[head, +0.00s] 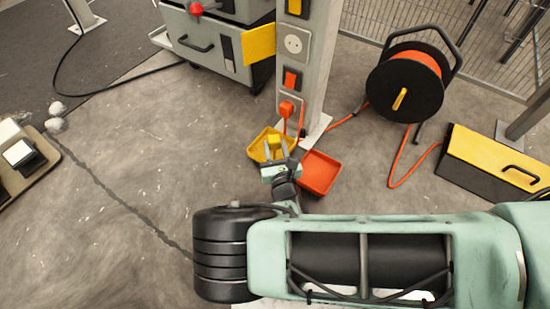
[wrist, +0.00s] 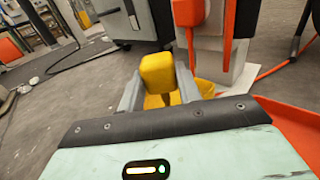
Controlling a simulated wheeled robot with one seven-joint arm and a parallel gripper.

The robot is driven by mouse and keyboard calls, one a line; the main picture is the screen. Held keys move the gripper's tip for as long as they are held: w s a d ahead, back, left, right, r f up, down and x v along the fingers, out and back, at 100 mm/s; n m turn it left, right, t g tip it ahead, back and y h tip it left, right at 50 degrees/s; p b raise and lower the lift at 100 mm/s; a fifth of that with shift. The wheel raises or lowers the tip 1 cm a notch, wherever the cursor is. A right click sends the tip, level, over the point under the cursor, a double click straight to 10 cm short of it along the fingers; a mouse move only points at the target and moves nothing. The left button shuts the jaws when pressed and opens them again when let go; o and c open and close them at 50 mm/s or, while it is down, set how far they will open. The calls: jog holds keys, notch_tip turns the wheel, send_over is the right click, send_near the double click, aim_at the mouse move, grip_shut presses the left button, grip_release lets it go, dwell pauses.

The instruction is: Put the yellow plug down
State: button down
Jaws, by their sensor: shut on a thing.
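The yellow plug (wrist: 158,75) is between the fingers of my gripper (wrist: 160,92) in the wrist view. My gripper is shut on it. In the head view the plug (head: 274,142) shows between the fingertips of my gripper (head: 275,156). It appears over a yellow tray (head: 258,148) on or near the floor at the foot of the post. The tray also shows behind the fingers in the wrist view (wrist: 205,88). I cannot tell whether the plug touches the tray.
A red-orange tray (head: 320,174) lies right of the yellow one. The post (head: 318,70) holds sockets, with an orange plug (head: 287,108) in the lowest. A cable reel (head: 405,85), a yellow-lidded case (head: 490,165) and a grey cabinet (head: 200,35) stand around. Floor at left is mostly clear.

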jog(key=shift+f+b, duration=1.1)
jog(key=shift+f, duration=0.6)
jog(key=shift+f, duration=0.5)
jog(key=shift+f, duration=0.1)
jog(key=c, duration=1)
grip_release()
jog(key=shift+f, duration=0.1)
jog(key=shift+o, duration=0.2)
jog(key=shift+f, duration=0.1)
